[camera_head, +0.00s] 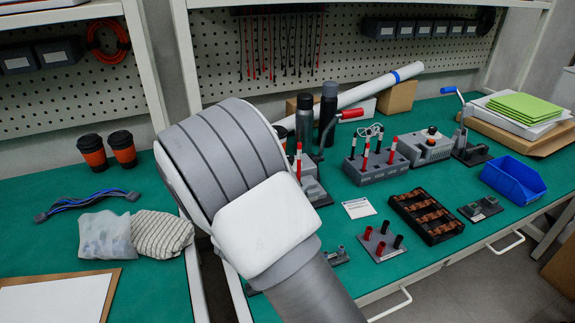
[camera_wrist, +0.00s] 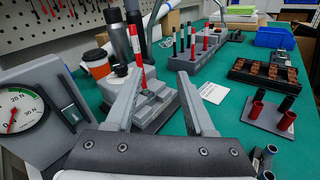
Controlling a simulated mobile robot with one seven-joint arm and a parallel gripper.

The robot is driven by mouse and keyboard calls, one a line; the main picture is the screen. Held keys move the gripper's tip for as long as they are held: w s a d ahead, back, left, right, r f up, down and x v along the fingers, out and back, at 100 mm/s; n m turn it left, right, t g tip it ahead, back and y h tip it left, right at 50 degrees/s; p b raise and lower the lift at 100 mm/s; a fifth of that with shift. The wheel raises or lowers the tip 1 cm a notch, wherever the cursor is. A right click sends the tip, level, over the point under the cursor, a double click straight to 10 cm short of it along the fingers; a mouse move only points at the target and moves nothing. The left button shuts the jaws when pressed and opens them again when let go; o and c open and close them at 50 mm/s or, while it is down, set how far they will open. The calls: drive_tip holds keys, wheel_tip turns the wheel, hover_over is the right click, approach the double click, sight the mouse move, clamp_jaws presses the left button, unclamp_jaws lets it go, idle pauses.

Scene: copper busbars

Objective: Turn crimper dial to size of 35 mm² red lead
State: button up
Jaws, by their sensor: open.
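My gripper (camera_wrist: 160,75) is open and empty in the wrist view. Its fingers point toward a stepped grey block (camera_wrist: 152,103), from which a red-and-white striped lead (camera_wrist: 136,62) stands upright. In the head view my arm hides the gripper. A grey rack (camera_head: 378,171) holds several upright red or black leads; no size marks are readable. A grey box with a black knob (camera_head: 432,131) stands behind the rack and may be the crimper; I cannot tell its setting. A red-handled lever (camera_head: 350,114) rises behind my arm.
A round gauge (camera_wrist: 18,108) stands close at left in the wrist view. Dark bottles (camera_head: 328,106) stand behind the block. A black tray of copper parts (camera_head: 427,216), a plate of red and black cylinders (camera_head: 380,244) and a blue bin (camera_head: 513,178) lie right. Green tabletop shows between them.

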drive_tip(key=w+a+f+n+t+y, duration=0.1)
drive_tip(key=a+f+n+t+y, duration=0.1)
drive_tip(key=a+f+n+y, duration=0.25)
drive_tip(key=shift+h, duration=0.55)
drive_tip(key=b+x, duration=0.1)
drive_tip(key=x, duration=0.4)
drive_tip(key=a+b+x, duration=0.1)
drive_tip(key=x, duration=0.5)
drive_tip(key=b+x, duration=0.1)
drive_tip(key=x, duration=0.4)
drive_tip(key=shift+w+a+b, duration=0.25)
drive_tip(key=shift+w+b, duration=0.15)
drive_tip(key=shift+w, duration=0.15)
clamp_jaws()
